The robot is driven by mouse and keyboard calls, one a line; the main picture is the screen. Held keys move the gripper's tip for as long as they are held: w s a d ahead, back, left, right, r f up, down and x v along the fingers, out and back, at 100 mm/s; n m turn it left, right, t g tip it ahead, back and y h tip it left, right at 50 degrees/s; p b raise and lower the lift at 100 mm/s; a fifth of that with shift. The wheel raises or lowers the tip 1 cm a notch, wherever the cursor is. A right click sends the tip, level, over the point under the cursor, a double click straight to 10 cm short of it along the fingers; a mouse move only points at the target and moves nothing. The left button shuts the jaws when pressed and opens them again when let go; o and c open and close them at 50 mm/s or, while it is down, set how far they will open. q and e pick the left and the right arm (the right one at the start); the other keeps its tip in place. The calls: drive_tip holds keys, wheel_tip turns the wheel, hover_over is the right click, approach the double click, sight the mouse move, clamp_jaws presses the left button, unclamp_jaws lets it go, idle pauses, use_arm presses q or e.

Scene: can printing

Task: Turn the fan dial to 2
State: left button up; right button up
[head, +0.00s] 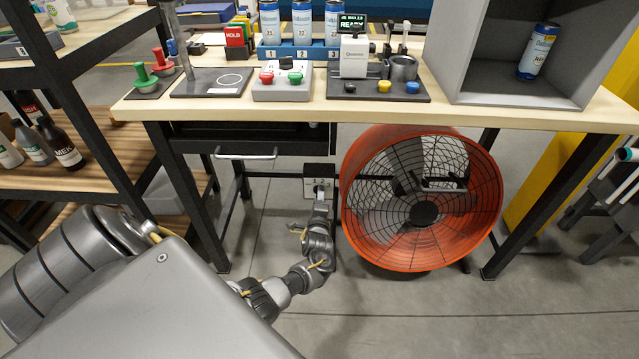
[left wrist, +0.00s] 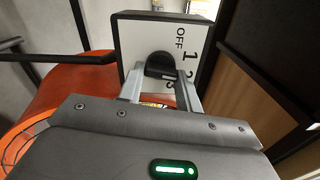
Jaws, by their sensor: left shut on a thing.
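The fan dial box (head: 319,171) hangs under the workbench, just left of the orange fan (head: 422,200). The black dial knob (left wrist: 160,66) sits on this face. My left gripper (head: 320,190) is at the box. In the left wrist view its two fingers (left wrist: 160,86) are closed on the knob from either side. I cannot tell which mark the knob points to. My right gripper is not in view.
The workbench top (head: 210,58) is above the box, with a drawer handle (head: 245,156) to its left. The fan's round housing is close to the right of my gripper. The floor (head: 400,310) in front is clear. A wooden shelf with bottles (head: 60,145) stands at left.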

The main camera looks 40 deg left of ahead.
use_arm(q)
drive_tip(key=shift+m+p, duration=0.35)
drive_tip(key=shift+m, duration=0.75)
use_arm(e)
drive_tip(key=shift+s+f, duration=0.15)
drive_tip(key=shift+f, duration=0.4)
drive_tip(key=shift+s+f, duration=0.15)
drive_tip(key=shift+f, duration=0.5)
use_arm(q)
drive_tip(key=o, duration=1)
drive_tip(key=shift+s, duration=0.1)
drive_tip(key=p+v, duration=0.2)
drive_tip(key=v, duration=0.8)
drive_tip(key=shift+s+d, duration=0.2)
drive_tip(key=shift+d, duration=0.05)
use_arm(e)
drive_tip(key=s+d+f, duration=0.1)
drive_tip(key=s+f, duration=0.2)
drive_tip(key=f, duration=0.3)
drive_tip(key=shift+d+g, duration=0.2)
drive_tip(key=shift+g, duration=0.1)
use_arm(q)
drive_tip(key=shift+f, duration=0.1)
